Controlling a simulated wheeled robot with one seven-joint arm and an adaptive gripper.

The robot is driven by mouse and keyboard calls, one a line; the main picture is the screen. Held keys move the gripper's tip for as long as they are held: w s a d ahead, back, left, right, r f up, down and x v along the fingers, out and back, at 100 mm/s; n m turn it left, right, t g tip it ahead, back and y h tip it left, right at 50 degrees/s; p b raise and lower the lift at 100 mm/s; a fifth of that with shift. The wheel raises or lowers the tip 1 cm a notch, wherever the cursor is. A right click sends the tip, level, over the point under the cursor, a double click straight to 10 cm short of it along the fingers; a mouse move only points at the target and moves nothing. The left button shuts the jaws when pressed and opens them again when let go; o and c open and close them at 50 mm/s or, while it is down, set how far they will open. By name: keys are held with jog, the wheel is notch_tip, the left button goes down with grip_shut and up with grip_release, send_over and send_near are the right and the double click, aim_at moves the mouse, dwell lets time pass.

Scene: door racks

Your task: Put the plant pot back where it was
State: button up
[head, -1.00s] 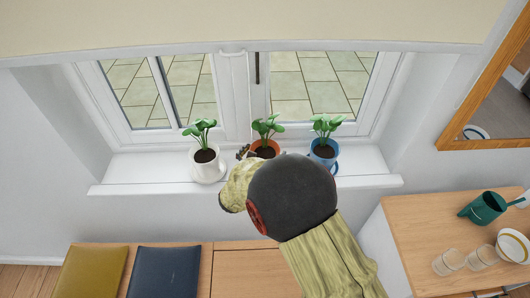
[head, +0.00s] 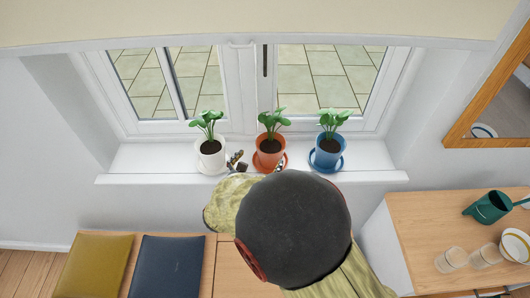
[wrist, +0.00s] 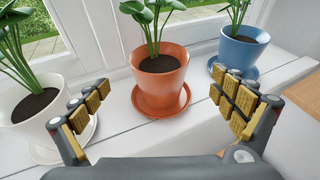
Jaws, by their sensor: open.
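Three potted plants stand upright in a row on the white windowsill, each on a saucer of its own colour. The white pot (head: 211,156) is at left, the terracotta pot (head: 268,157) in the middle and the blue pot (head: 328,153) at right. In the wrist view the terracotta pot (wrist: 160,80) sits on its saucer (wrist: 160,106), ahead of and between my fingers. My gripper (wrist: 162,103) is open and empty, its fingers apart from the terracotta pot. In the head view my arm hides most of the gripper; one finger shows left of the terracotta pot.
The window (head: 250,90) is behind the sill (head: 140,165). A bench with a yellow cushion (head: 95,265) and a dark blue cushion (head: 170,265) stands below. At right, a wooden cabinet top (head: 420,215) holds a green watering can (head: 488,207), glasses and bowls.

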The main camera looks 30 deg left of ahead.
jog(key=shift+s+d+r, duration=0.1)
jog(key=shift+s+r, duration=0.1)
jog(key=shift+s, duration=0.5)
jog(key=w+d+r+m+g+h, duration=0.1)
jog(key=w+d+r+m+h, duration=0.2)
jog(key=d, duration=0.4)
jog(key=w+d+r+m+g+h, duration=0.1)
jog(key=w+d+r+m+h, duration=0.2)
jog(key=d, duration=0.5)
jog(key=s+d+r+m+g+h, duration=0.1)
jog(key=d+r+m+g, duration=0.15)
jog(key=d+m, duration=0.55)
jog(key=s+d+r+m+g+h, duration=0.1)
jog(key=s+d+r+m+g, duration=0.2)
jog(key=d, duration=0.9)
jog(key=s+d+r+m+g+y, duration=0.2)
jog(key=s+d+r+m, duration=0.1)
jog(key=s+d+m, duration=0.7)
jog(key=s+d+r+m+y, duration=0.2)
jog(key=s+r+m+y, duration=0.2)
jog(key=s+m, duration=0.5)
jog(key=shift+d+m, duration=0.4)
jog(key=shift+m, duration=0.1)
